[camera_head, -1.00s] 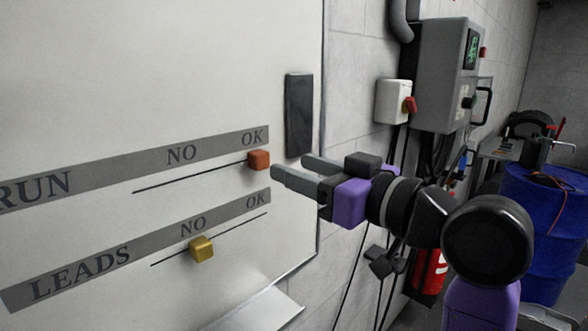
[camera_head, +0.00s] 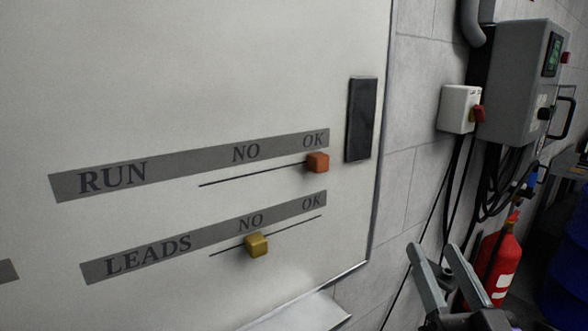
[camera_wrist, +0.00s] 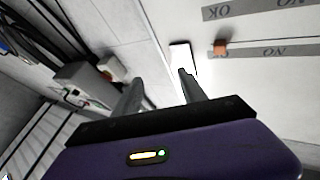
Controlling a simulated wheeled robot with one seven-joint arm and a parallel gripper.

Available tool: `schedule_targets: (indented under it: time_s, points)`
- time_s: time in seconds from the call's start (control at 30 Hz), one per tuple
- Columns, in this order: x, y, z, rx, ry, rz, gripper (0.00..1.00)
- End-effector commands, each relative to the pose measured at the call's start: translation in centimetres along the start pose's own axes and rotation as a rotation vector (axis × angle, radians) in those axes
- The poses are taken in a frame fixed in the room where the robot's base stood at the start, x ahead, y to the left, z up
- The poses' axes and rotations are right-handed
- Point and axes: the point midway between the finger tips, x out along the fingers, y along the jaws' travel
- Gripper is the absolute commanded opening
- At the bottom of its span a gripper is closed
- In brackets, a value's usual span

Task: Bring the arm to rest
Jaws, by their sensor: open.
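My gripper (camera_head: 441,275) is at the lower right of the head view, its two grey fingers apart and pointing up, with nothing between them. It stands clear of the whiteboard, to the right of the board's edge. In the wrist view my gripper (camera_wrist: 160,92) also shows both fingers spread and empty. Most of my arm is out of the head view, below its lower edge.
The whiteboard (camera_head: 230,70) carries an orange slider (camera_head: 318,162) at OK on RUN and a yellow slider (camera_head: 257,245) near NO on LEADS. A fire extinguisher (camera_head: 495,262) stands just right of my gripper. A grey control box (camera_head: 522,80) and hanging cables are on the wall.

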Motion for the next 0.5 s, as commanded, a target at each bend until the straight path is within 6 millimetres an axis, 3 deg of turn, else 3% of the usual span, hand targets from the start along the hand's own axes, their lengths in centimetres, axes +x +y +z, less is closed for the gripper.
schedule_targets:
  time_s: [0.03, 0.2, 0.5]
  points:
    - [-2.0, 0.4, 1.4, -0.007, -0.016, 0.02, 0.49]
    - [-7.9, 1.2, 4.2, -0.044, -0.043, 0.071, 0.49]
    - [-18.7, 1.3, 7.6, -0.115, -0.143, 0.114, 0.49]
